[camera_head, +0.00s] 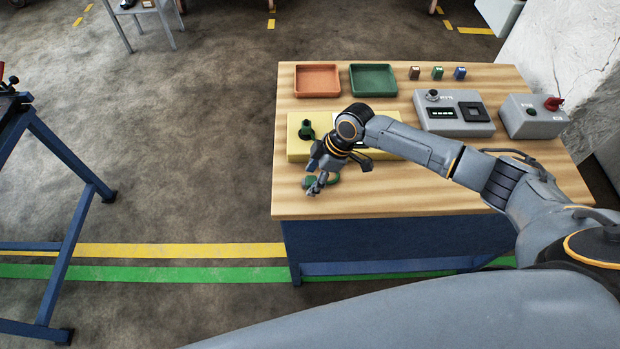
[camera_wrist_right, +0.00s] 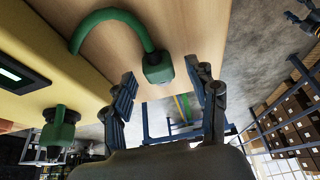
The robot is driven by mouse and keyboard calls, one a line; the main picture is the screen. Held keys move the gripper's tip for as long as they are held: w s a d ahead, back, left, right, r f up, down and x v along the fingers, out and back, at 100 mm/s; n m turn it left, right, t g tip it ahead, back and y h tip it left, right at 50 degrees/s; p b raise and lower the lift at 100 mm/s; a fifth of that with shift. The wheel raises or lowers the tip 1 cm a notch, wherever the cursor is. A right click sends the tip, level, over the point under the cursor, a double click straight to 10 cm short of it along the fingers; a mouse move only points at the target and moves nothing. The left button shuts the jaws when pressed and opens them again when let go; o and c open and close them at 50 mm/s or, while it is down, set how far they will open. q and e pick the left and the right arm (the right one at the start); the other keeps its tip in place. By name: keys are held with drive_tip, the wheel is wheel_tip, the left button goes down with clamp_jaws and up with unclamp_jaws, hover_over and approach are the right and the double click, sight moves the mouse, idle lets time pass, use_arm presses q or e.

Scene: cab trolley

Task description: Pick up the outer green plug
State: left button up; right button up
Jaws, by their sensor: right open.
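One green plug (camera_head: 306,130) stands upright on the left part of the yellow box; it also shows at the lower left of the right wrist view (camera_wrist_right: 58,128). A second green plug (camera_wrist_right: 157,67) ends a curved green cable (camera_wrist_right: 118,14) over the wooden table, beside the yellow box. In the head view it shows as a green patch (camera_head: 333,180), partly hidden by my gripper. My right gripper (camera_head: 314,188) is open near the table's front left edge. In the right wrist view its fingers (camera_wrist_right: 167,92) are apart, with the cable plug beyond the gap, not clasped.
The yellow box (camera_head: 296,151) is partly covered by my right arm. Orange (camera_head: 317,80) and green (camera_head: 373,80) trays, several small blocks and two grey control boxes (camera_head: 454,125) (camera_head: 533,127) stand behind and to the right. A blue-legged stand (camera_head: 68,150) is at left.

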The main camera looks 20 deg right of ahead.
drive_tip(key=shift+a+f, duration=0.1)
drive_tip(key=shift+f, duration=0.1)
clamp_jaws()
drive_tip(key=shift+r, duration=0.15)
drive_tip(key=shift+r+b, duration=0.25)
drive_tip(key=shift+b, duration=0.15)
wheel_tip(320, 180, up, 2)
drive_tip(key=shift+r+b, duration=0.25)
drive_tip(key=shift+b, duration=0.4)
drive_tip(key=s+d+r+b, duration=0.1)
drive_tip(key=s+r+b, duration=0.2)
drive_tip(key=s+r, duration=0.6)
drive_tip(key=s, duration=0.5)
drive_tip(key=shift+d+r, duration=0.15)
drive_tip(key=shift+r, duration=0.25)
